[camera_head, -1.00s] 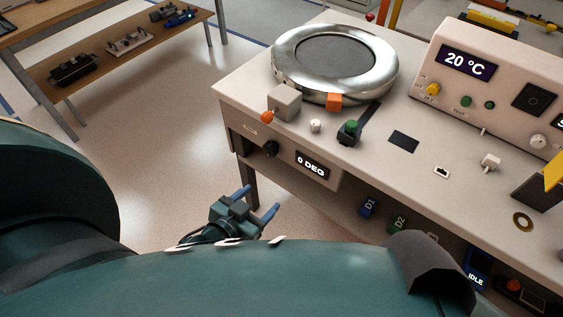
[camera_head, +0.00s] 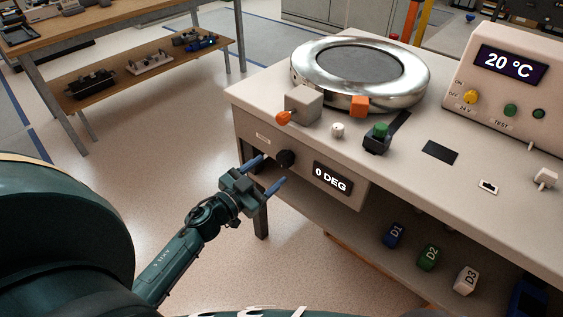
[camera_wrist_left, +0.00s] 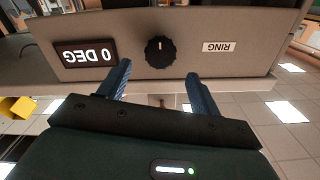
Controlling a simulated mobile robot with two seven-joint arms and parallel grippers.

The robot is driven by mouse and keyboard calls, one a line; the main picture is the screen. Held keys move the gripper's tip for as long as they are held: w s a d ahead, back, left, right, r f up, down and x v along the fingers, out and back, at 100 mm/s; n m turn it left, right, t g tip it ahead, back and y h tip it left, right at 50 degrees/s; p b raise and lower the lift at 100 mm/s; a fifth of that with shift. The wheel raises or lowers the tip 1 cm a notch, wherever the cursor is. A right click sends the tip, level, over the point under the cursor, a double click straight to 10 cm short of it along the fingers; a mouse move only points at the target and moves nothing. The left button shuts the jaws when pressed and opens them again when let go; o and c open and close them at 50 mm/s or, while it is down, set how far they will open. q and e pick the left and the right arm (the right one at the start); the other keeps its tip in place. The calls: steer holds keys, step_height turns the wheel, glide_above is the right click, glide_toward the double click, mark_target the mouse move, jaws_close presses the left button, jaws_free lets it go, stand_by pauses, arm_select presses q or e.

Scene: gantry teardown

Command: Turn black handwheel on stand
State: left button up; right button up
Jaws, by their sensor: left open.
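The black handwheel (camera_head: 286,159) is a small ribbed knob on the front panel of the stand (camera_head: 250,100). It sits left of a display reading 0 DEG (camera_head: 332,179). My left gripper (camera_head: 265,173) is open and empty, its two blue fingers pointing at the front panel close to the handwheel. In the left wrist view the handwheel (camera_wrist_left: 160,52) shows ahead of and between the open fingertips, apart from them, with a light mark on its face. The right gripper is not in view.
A silver ring (camera_head: 361,72) with an orange block (camera_head: 359,106) is on the bench top. A grey block with an orange tip (camera_head: 303,104) stands above the handwheel. Blocks D1, D2 and D3 sit on the shelf below.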

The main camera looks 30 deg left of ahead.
mark_target(282, 161)
arm_select(q)
steer(key=x, duration=0.6)
steer(key=shift+s+d, duration=0.1)
steer(key=shift+c, duration=0.2)
steer(key=c, duration=0.9)
